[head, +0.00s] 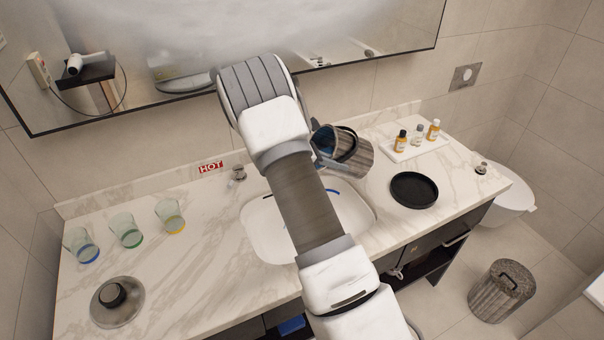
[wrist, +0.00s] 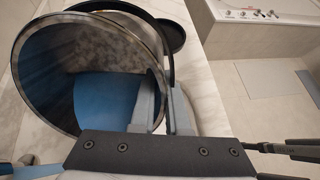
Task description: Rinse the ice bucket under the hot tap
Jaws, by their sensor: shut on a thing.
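The ice bucket (head: 356,156), grey and mottled with a dark handle, is held tilted above the back right of the white sink (head: 262,236). Its mouth faces left in the head view. In the wrist view the bucket (wrist: 38,75) fills the left side, with a blue area inside that I cannot identify. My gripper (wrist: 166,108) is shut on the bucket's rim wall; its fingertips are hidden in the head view. A small metal tap control (head: 238,173) stands beside a red HOT label (head: 210,167), left of my arm. The spout is hidden, and I see no water stream.
Three glasses (head: 126,232) and a knobbed lid (head: 128,312) stand on the left counter. A black round tray (head: 414,190) lies right of the sink, with small bottles on a white tray (head: 420,147) behind it. A mirror (head: 400,25) hangs close behind my arm.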

